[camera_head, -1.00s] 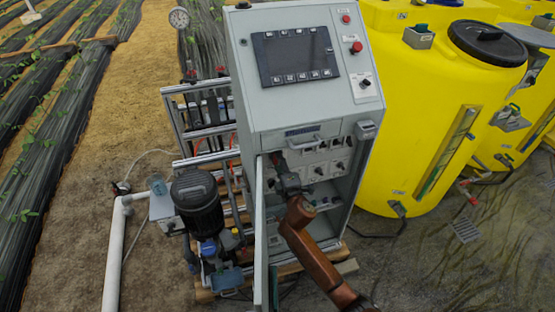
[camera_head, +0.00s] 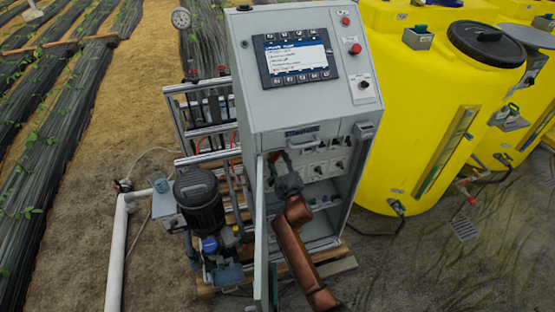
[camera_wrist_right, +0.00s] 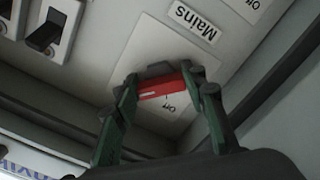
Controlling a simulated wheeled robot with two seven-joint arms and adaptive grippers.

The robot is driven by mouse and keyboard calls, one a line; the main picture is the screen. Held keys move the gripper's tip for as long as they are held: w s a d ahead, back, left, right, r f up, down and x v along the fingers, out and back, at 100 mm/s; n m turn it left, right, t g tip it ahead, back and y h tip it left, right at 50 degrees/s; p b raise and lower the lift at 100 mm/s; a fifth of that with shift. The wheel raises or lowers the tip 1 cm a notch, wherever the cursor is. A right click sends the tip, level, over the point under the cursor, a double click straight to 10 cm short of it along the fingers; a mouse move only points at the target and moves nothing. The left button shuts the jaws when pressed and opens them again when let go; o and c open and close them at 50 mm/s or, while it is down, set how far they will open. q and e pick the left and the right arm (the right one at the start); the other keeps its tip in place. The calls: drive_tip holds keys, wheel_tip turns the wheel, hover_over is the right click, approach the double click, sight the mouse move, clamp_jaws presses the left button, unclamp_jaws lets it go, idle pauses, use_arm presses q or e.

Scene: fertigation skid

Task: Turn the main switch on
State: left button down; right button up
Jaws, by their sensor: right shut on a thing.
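The main switch has a red handle (camera_wrist_right: 164,88) on a pale plate, below an upside-down "Mains" label (camera_wrist_right: 193,22) in the right wrist view. The handle lies roughly crosswise in that view. My right gripper (camera_wrist_right: 168,85) is shut on the red handle, one finger at each end. In the head view my right gripper (camera_head: 281,166) reaches into the open cabinet (camera_head: 262,112) at its upper left inside. My left gripper is not in view.
The cabinet's screen (camera_head: 296,55) is lit with text. The open cabinet door (camera_head: 261,230) stands edge-on left of my right arm. More switches (camera_head: 318,170) sit right of the gripper. A pump (camera_head: 199,203) stands at left, a yellow tank (camera_head: 425,130) at right.

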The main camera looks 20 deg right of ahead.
drive_tip(key=shift+f, duration=0.1)
idle(0.4)
drive_tip(key=o, duration=1.2)
drive_tip(key=shift+c, duration=0.2)
drive_tip(key=shift+s, duration=0.15)
drive_tip(key=s+a, duration=0.1)
drive_tip(key=s, duration=1)
drive_tip(key=shift+s+a, duration=0.25)
drive_tip(key=shift+s, duration=0.1)
